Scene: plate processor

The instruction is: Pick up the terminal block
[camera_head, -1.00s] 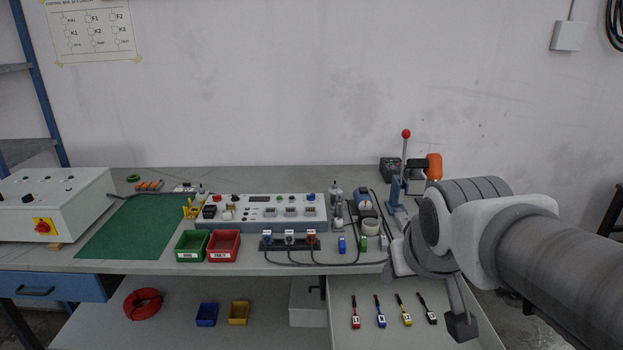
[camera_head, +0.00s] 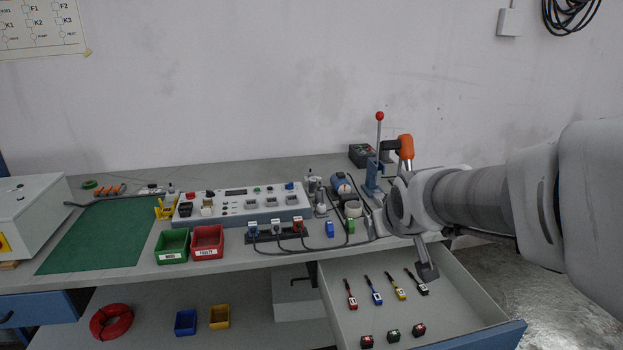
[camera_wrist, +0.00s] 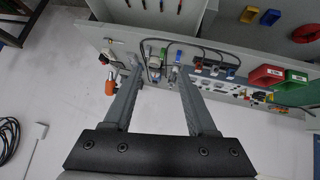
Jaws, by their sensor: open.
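My gripper (camera_wrist: 157,68) is open, its two grey fingers apart in the wrist view with nothing held between them. In the head view, part of it (camera_head: 427,270) hangs above the back right of an open drawer. No part is clearly marked as the terminal block. A small blue block (camera_head: 329,229) and a small green block (camera_head: 351,226) stand upright near the bench's front edge, left of my gripper. A row of orange pieces (camera_head: 109,190) lies at the back left. I cannot tell which is the terminal block.
The open drawer (camera_head: 455,315) holds several labelled tools and small buttons. A lever press (camera_head: 372,175) stands behind my gripper. A control panel (camera_head: 240,207), a green bin (camera_head: 172,248) and a red bin (camera_head: 207,242) are to the left. The green mat (camera_head: 100,235) is clear.

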